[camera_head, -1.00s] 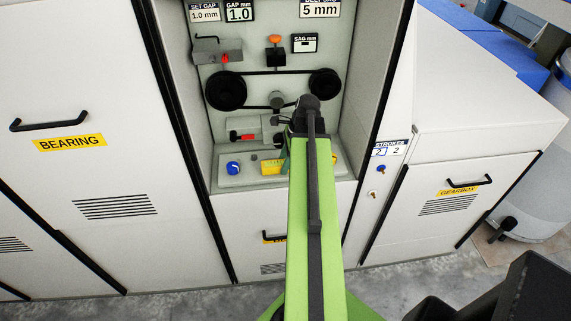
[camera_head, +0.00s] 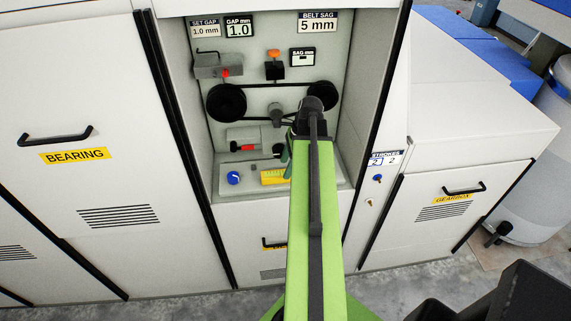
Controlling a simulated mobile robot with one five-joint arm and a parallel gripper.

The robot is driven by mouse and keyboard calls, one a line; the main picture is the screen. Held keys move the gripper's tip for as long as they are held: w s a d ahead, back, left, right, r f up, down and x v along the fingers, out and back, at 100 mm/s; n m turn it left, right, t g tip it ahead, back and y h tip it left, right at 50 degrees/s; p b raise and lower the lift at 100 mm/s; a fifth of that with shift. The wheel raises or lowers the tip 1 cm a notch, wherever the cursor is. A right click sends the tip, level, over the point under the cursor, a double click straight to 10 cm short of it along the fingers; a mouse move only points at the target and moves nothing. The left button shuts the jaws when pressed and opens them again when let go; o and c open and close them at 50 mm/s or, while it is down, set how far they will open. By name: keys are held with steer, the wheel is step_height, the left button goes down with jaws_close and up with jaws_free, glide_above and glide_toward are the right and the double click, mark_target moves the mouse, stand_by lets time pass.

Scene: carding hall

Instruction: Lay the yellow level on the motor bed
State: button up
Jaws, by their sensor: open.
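A yellow piece (camera_head: 273,176), which looks like the yellow level, lies on the ledge at the bottom of the open machine bay. Its right part is hidden behind my arm. A grey block with a red handle (camera_head: 240,140) sits just above the ledge, left of my arm; I cannot tell whether it is the motor bed. My gripper (camera_head: 288,153) is mostly hidden behind my green arm. A dark green part of it shows just above the right end of the visible yellow. It is open, and I see nothing held.
Above are two black pulleys (camera_head: 227,103) with a belt, and a bracket with a red knob (camera_head: 217,66). A blue knob (camera_head: 233,178) is on the ledge. The bay's side walls are close on both sides. A lower cabinet (camera_head: 455,193) stands to the right.

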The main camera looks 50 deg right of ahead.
steer(key=p+v, duration=0.6)
steer(key=v, duration=0.2)
